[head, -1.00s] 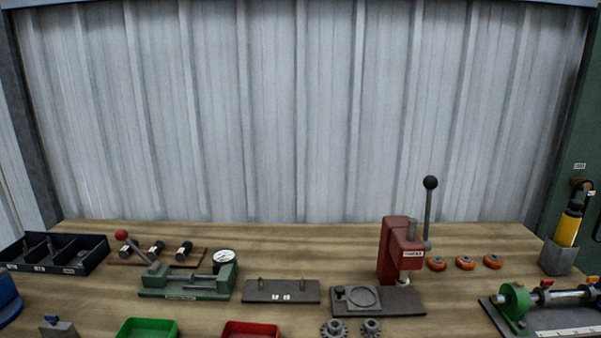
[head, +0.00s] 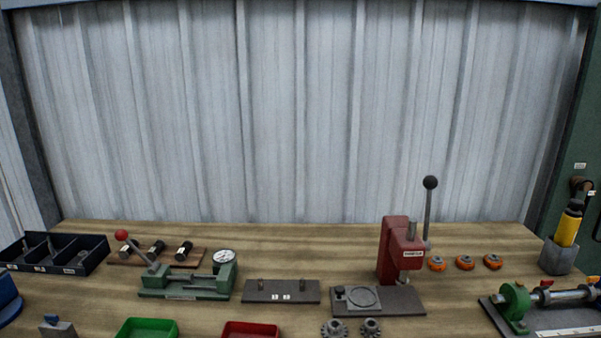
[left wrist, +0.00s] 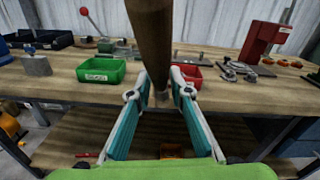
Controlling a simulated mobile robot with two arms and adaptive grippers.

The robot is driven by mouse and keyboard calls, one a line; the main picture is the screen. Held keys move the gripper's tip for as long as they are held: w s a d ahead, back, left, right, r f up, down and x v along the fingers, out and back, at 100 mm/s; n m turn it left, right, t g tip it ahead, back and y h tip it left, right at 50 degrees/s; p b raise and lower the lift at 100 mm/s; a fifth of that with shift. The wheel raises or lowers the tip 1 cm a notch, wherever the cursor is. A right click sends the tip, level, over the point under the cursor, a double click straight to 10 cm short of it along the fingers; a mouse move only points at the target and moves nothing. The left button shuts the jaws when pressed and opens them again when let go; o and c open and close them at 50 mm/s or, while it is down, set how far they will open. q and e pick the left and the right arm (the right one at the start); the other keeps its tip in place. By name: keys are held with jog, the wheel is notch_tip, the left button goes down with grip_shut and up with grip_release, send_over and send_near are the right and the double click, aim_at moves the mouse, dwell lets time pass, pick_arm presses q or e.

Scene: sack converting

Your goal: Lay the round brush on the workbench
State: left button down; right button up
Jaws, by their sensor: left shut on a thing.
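In the left wrist view my left gripper (left wrist: 160,91) is shut on the round brush (left wrist: 152,40). I see it as a thick brown rod that runs from the top edge of the view down between the two fingertips. Its bristles cannot be made out. The brush is held in front of the near edge of the workbench (left wrist: 225,93), and I cannot tell any contact between them. The workbench top also shows in the head view (head: 300,232). Neither gripper shows in the head view.
A green tray (left wrist: 101,83) and a red tray (left wrist: 186,74) stand near the front edge. A dial-gauge fixture (head: 190,280), a dark pin plate (head: 281,297) and a red press (head: 393,250) stand behind. Bare wood lies along the back and the front edge.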

pick_arm(q)
jog(key=shift+d+r, duration=0.15)
jog(key=shift+r, duration=0.15)
jog(key=shift+f, duration=0.4)
jog(key=shift+a, duration=0.2)
